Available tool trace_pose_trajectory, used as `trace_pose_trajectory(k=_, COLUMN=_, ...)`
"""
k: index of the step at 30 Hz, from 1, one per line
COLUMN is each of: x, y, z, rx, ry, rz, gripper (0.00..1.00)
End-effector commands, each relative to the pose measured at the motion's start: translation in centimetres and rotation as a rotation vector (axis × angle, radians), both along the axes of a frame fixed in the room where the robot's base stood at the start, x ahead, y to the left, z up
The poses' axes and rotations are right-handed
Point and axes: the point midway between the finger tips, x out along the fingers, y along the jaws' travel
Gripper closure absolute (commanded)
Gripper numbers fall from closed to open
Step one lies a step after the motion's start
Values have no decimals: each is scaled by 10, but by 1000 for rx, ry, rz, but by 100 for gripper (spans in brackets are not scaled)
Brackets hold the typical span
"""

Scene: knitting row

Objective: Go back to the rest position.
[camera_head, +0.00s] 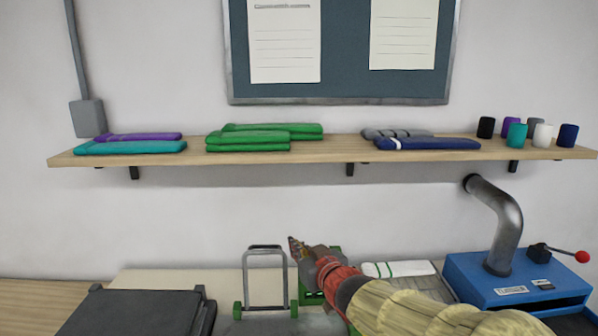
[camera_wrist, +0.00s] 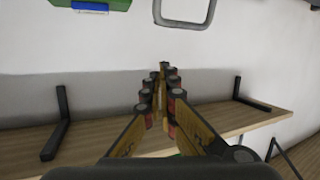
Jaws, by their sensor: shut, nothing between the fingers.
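My gripper (camera_head: 293,246) is at the lower middle of the head view, in front of the white wall and below the shelf. My arm reaches in from the lower right. In the wrist view my gripper's fingers (camera_wrist: 162,80) are closed together at the tips, with nothing between them. The gripper appears apart from the things around it, beside the upright metal frame (camera_head: 265,275) with green feet.
A wooden shelf (camera_head: 330,153) holds folded teal, purple, green, grey and navy knits and several small yarn cones. A blue machine (camera_head: 515,283) with a bent pipe and red-knobbed lever is at right. A white folded piece (camera_head: 398,268) lies near my arm. A dark case (camera_head: 135,312) is at left.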

Motion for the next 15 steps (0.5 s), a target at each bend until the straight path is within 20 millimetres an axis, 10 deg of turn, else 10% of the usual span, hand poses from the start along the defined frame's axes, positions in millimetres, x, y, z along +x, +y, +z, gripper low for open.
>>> trace_pose_trajectory(k=6, x=-87, y=-123, z=2, rx=-103, ry=234, rz=-281, gripper=100)
trace_pose_trajectory(k=15, x=-263, y=-197, z=-41, rx=-137, ry=632, rz=-445, gripper=100)
